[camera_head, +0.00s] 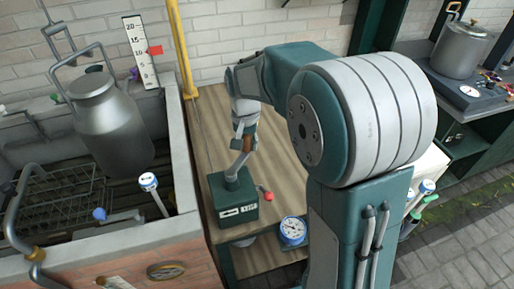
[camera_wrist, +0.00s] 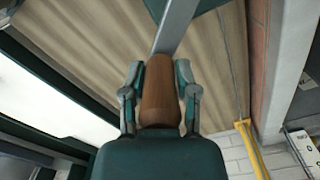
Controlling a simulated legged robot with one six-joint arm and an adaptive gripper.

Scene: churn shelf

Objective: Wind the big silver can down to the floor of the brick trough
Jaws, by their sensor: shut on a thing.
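The big silver can (camera_head: 107,115) hangs upright by its bail from a hook and chain (camera_head: 58,38) at the left. Its lower part is inside the brick trough (camera_head: 115,243); I cannot tell whether its base touches anything. A green winch box (camera_head: 232,201) with a crank stands on the wooden bench to the right of the trough. My gripper (camera_wrist: 159,78) is shut on the brown crank handle (camera_wrist: 160,100), between its two fingers in the wrist view. In the head view my gripper (camera_head: 245,128) is small, above the winch box.
A white scale board (camera_head: 140,55) with a red flag stands behind the trough. A wire rack (camera_head: 62,200) lies inside the trough at left. A yellow pipe (camera_head: 181,50) rises at the bench's back left. A round dial (camera_head: 292,231) is by the bench front. A pot (camera_head: 461,48) stands far right.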

